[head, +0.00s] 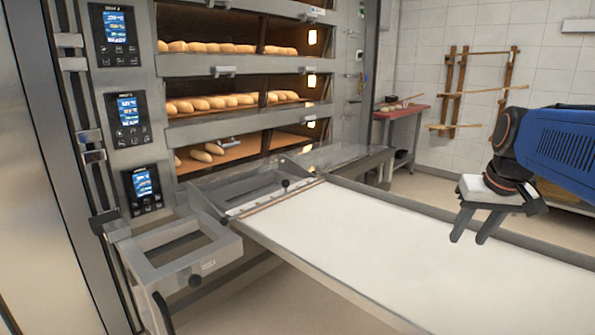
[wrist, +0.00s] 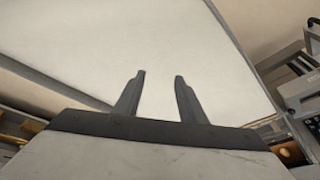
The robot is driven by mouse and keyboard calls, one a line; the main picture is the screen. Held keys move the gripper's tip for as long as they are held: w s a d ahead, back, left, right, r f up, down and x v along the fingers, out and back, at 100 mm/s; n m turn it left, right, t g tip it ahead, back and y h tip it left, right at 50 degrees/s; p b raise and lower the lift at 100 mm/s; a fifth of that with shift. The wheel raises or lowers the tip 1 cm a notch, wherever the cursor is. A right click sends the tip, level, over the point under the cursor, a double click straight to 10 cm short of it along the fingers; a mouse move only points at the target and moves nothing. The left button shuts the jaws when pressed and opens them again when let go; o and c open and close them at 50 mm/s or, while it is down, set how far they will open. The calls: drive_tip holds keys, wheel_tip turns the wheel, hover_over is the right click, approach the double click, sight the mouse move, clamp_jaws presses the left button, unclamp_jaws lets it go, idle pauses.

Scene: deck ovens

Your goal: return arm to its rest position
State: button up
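My gripper (head: 468,240) hangs at the end of my blue arm at the right of the head view, fingers pointing down, above the far side of the white loading belt. In the wrist view my gripper (wrist: 160,78) shows two dark fingers with a clear gap between them. It is open and nothing is between the fingers. The white belt (wrist: 215,45) fills most of the wrist view beyond the fingertips, with no contact visible.
A deck oven with bread loaves (head: 210,102) on several decks stands at the left. The white loading belt (head: 350,235) extends from it and is bare. A metal frame (head: 190,262) juts out at its near left. A red table (head: 402,112) and wooden rack (head: 455,95) stand behind.

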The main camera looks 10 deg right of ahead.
drive_tip(key=s+a+f+n, duration=0.3)
drive_tip(key=s+a+f, duration=0.9)
drive_tip(key=a+f, duration=0.1)
drive_tip(key=shift+s+a+f+t+y, duration=0.2)
drive_tip(key=shift+s+a+t+y, duration=0.15)
drive_tip(key=shift+a, duration=0.5)
drive_tip(key=shift+w, duration=0.1)
idle(0.4)
